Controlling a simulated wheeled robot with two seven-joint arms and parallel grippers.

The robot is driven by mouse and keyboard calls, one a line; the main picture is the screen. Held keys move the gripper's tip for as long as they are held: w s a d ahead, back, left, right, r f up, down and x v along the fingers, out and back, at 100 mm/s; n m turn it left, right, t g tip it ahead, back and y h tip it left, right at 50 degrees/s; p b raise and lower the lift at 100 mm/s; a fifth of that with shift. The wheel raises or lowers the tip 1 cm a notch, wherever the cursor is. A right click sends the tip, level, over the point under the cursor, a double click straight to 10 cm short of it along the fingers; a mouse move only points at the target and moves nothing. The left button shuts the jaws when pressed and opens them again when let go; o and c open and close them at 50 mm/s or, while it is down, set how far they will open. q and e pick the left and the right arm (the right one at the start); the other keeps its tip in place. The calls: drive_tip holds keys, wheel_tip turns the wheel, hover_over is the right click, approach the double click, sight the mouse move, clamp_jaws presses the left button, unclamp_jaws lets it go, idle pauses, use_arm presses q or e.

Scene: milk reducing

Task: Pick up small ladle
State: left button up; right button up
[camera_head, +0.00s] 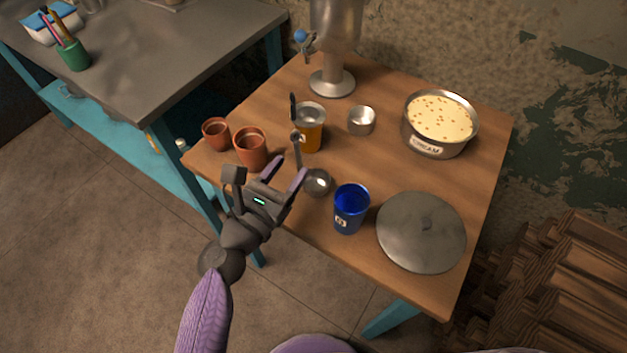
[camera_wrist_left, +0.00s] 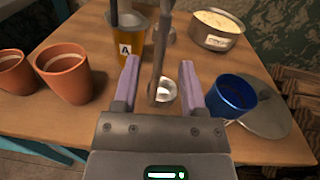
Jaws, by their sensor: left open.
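A small metal ladle (camera_head: 317,183) shows near the table's front edge, its round bowl low and its thin handle rising toward the orange container. In the left wrist view, the ladle's handle (camera_wrist_left: 161,45) rises between my two finger lines, with the shiny bowl just beyond the fingertips. My left gripper (camera_head: 285,171) is open and empty, with its purple-padded fingers close to the ladle on its left side. I cannot tell whether a finger touches the handle. My right gripper is not in view.
An orange container (camera_head: 313,138) with a dark-handled tool stands behind the ladle. Clay cups (camera_head: 251,150) stand left, a blue cup (camera_head: 350,212) and round lid (camera_head: 421,232) right. A cream pot (camera_head: 437,146), small metal cup (camera_head: 361,121) and metal dispenser (camera_head: 332,82) stand farther back.

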sight(297, 160)
use_arm(q)
drive_tip(key=x, duration=0.4)
drive_tip(key=shift+f, duration=0.25)
drive_tip(key=shift+s, duration=0.1)
drive_tip(key=c, duration=0.7)
clamp_jaws()
drive_tip(key=shift+r, duration=0.1)
